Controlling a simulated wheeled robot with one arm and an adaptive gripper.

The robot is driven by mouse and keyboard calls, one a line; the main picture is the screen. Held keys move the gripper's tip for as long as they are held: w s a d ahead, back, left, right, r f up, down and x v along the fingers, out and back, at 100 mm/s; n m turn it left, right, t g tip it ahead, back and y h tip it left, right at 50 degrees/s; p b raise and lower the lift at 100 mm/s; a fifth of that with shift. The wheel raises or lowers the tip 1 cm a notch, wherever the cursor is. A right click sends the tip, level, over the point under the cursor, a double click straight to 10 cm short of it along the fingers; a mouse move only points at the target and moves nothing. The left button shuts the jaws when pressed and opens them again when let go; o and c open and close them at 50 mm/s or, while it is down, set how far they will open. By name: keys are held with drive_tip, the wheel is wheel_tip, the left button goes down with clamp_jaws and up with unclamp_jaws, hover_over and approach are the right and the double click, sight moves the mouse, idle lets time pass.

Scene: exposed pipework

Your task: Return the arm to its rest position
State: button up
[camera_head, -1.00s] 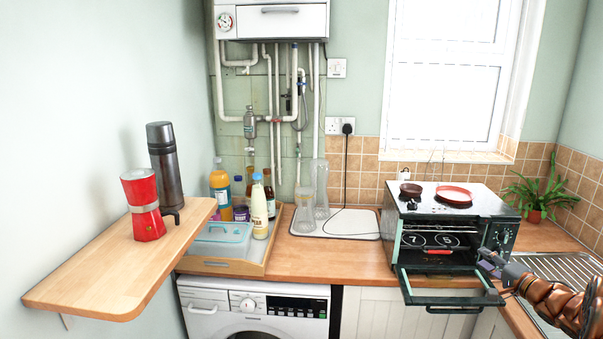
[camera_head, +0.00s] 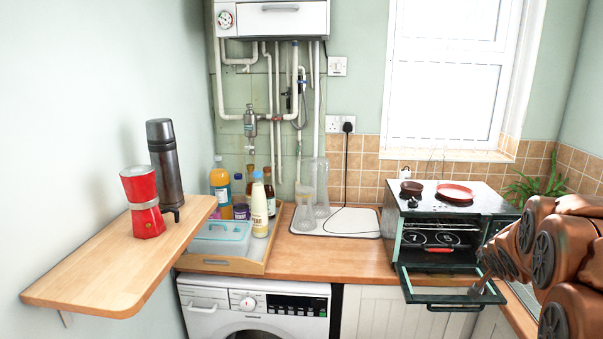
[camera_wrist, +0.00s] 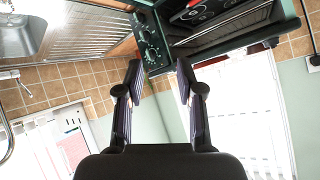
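My copper-coloured arm reaches in from the right edge of the head view. My gripper (camera_head: 485,282) is partly hidden by the arm there and appears over or in front of the oven's lowered door. In the wrist view, my gripper's two dark fingers (camera_wrist: 159,78) stand apart with nothing between them, so it is open and empty. The dark green toaster oven (camera_head: 450,205) stands on the counter with its door (camera_head: 440,298) folded down. In the wrist view, which looks tipped over, the oven's control panel (camera_wrist: 150,42) is just beyond the fingertips.
A red pan (camera_head: 454,192) and a small pot (camera_head: 411,188) sit on the oven. A tray (camera_head: 225,266) of bottles and a glass jug (camera_head: 306,212) stand left. A wooden shelf (camera_head: 95,270) holds a red moka pot (camera_head: 143,205) and a flask (camera_head: 166,165). The sink (camera_wrist: 25,32) lies right of the oven.

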drive_tip(key=s+a+f+n+g+y, duration=0.1)
drive_tip(key=s+a+f+n+g, duration=0.1)
drive_tip(key=s+a, duration=0.7)
drive_tip(key=s+a+f+n+g+y, duration=0.2)
drive_tip(key=s+a+n+g, duration=0.2)
drive_tip(key=s+a, duration=0.6)
drive_tip(key=s+a+f+n+g+y, duration=0.2)
drive_tip(key=s+a+g, duration=0.3)
drive_tip(key=s, duration=1.8)
drive_tip(key=a+n, duration=0.1)
drive_tip(key=a, duration=0.3)
drive_tip(key=shift+s+a+f+n+b, duration=0.15)
drive_tip(key=shift+s+a+n+b, duration=0.15)
drive_tip(key=shift+n+b, duration=0.1)
drive_tip(key=shift+c, duration=0.2)
